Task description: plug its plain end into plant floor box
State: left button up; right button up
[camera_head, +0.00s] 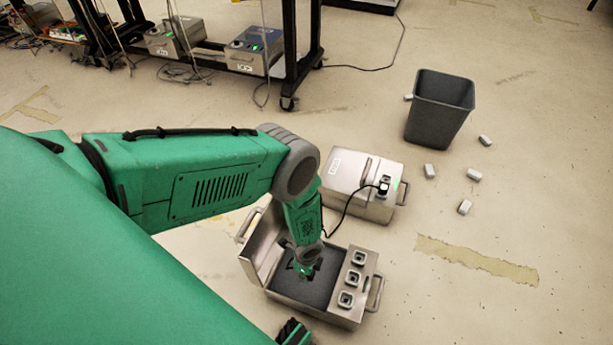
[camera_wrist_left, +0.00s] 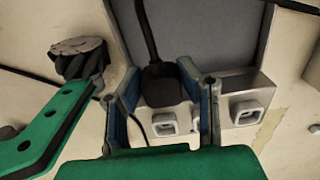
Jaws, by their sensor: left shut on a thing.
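An open metal box (camera_head: 318,312) stands on the floor, lid raised at its left, with a dark recess and a row of three square sockets (camera_head: 353,278). My left gripper (camera_head: 305,268) is over the dark recess, left of the sockets. In the left wrist view the gripper (camera_wrist_left: 162,85) is shut on a black plug (camera_wrist_left: 165,87), its cord rising away. No label is readable. My right gripper is not seen.
A dark bin (camera_head: 440,107) stands at the upper right, with several small pale blocks (camera_head: 474,175) scattered around it. A black rack (camera_head: 288,50) with more metal boxes (camera_head: 255,48) is at the back. The floor to the right of the open box is clear.

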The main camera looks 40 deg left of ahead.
pick_arm(q)
notch_tip(320, 180, up, 8)
jog(key=p, duration=0.5)
jog(key=shift+f, duration=0.2)
jog(key=shift+f, duration=0.1)
jog(key=shift+w+d+b, duration=0.25)
jog(key=shift+d+b, duration=0.05)
jog(key=shift+b, duration=0.05)
jog(key=w+d+b, duration=0.6)
jog(key=d+b, duration=0.1)
jog(key=d, duration=0.2)
jog(key=shift+w+b, duration=0.3)
jog(key=shift+d, duration=0.1)
